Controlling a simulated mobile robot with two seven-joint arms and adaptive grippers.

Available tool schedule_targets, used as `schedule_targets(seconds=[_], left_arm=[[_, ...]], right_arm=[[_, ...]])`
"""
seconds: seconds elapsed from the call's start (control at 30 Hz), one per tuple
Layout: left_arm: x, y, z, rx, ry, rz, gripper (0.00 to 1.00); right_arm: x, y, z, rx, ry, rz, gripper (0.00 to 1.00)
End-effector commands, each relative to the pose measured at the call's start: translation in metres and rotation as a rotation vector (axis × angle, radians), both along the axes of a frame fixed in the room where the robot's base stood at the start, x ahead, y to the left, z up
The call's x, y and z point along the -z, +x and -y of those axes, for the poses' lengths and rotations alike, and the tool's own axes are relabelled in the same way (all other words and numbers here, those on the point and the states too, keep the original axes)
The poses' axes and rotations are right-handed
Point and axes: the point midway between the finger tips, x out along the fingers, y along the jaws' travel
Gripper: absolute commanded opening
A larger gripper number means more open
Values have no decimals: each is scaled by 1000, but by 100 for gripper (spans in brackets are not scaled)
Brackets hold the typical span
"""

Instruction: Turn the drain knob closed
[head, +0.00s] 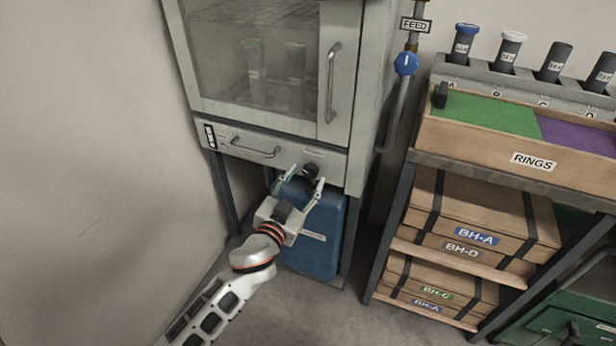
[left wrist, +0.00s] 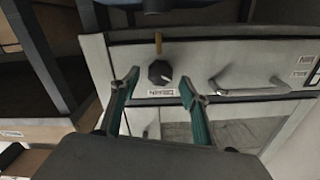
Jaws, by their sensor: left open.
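The drain knob (head: 310,170) is a small dark round knob on the lower front panel of the grey cabinet (head: 349,110). My left gripper (head: 302,182) is open just in front of the knob. In the left wrist view its two green-lined fingers (left wrist: 159,84) stand apart, with the knob between and slightly beyond their tips. I see no clear contact. My right gripper is not in view.
A drawer handle (head: 255,150) lies left of the knob. A blue container (head: 325,235) stands below the cabinet. A blue feed valve (head: 406,63) is on the pipe to the right. A shelf rack with a RINGS box (head: 480,150) and crates stands at right.

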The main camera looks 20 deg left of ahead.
Motion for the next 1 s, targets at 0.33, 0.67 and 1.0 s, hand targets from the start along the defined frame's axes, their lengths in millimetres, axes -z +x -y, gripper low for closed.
schedule_targets(seconds=[0.33,0.67,1.0], left_arm=[[1,19,1,1,0,-1,46],[1,19,1,1,0,-1,7],[0,19,1,0,24,1,7]], right_arm=[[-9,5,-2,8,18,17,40],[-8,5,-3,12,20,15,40],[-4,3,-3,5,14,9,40]])
